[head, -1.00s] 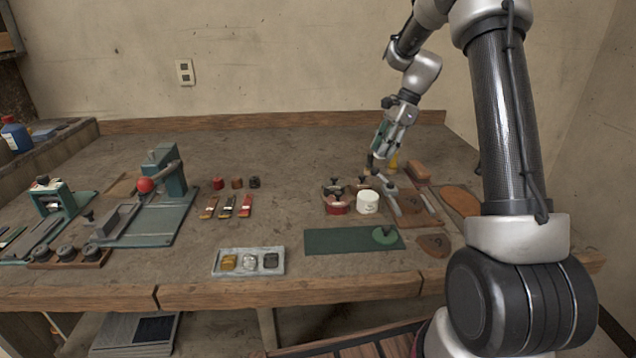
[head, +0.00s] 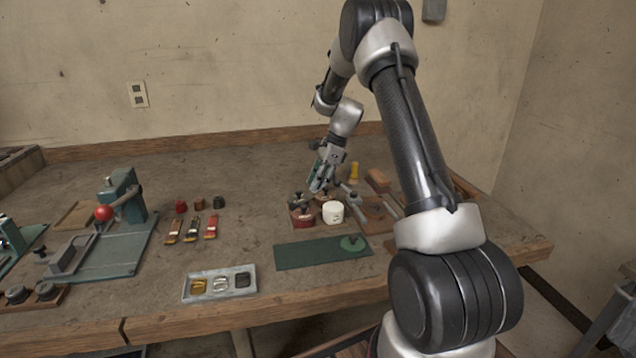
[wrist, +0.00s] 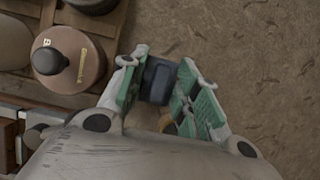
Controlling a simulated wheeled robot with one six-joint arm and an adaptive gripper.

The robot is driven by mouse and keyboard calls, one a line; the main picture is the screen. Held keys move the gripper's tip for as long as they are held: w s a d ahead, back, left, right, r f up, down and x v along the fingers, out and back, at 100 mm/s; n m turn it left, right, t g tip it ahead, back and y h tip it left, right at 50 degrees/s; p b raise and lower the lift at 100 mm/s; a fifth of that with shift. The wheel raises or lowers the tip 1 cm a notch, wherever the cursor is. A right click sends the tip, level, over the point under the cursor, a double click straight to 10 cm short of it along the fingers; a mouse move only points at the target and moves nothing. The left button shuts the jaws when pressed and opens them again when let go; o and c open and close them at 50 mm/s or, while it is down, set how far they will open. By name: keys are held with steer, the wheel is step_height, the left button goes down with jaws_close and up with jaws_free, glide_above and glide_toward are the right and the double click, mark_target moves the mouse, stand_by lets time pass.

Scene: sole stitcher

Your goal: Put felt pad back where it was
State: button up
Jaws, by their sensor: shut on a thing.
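My gripper (head: 320,188) is low over the group of lidded pots at the right of the bench. In the wrist view my gripper (wrist: 158,90) has its green-padded fingers on either side of a small dark blue-grey piece (wrist: 157,80). I cannot tell for sure whether this piece is the felt pad. A small tan thing (wrist: 168,126) shows partly between the fingers, mostly hidden. A dark green mat (head: 305,252) with a round green disc (head: 353,243) on it lies in front of the pots.
A red pot (head: 303,218) and a white jar (head: 333,212) stand close to my gripper. A lidded pot marked B (wrist: 75,60) sits in a wooden rack in the wrist view. A metal tray (head: 219,284) lies front left.

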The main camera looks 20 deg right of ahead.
steer(key=shift+f, duration=0.15)
steer(key=o, duration=1)
